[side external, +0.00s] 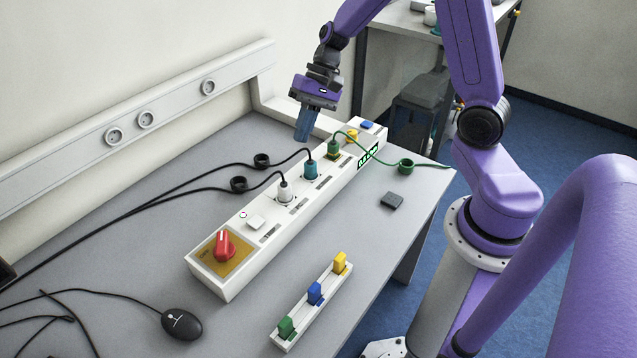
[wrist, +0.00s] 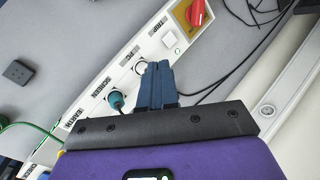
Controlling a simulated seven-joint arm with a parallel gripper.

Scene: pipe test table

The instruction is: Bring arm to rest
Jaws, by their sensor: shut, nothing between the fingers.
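My gripper (side external: 303,124) is shut and empty. In the side external view it hangs above the table behind the far part of the white test panel (side external: 262,232), apart from it. In the wrist view the blue fingers (wrist: 158,68) are together, in front of the panel (wrist: 113,78) and partly hiding it. A white plug (side external: 285,190), a teal plug (side external: 310,169) and a green plug (side external: 333,147) with cables stand in the panel. The teal plug also shows in the wrist view (wrist: 116,99).
A red knob (side external: 224,246) sits at the panel's near end. A white rack (side external: 312,309) with green, blue and yellow pieces lies in front. A mouse (side external: 182,324), a dark block (side external: 391,201) and loose cables lie on the table (side external: 130,230). A wall rail (side external: 180,104) runs behind.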

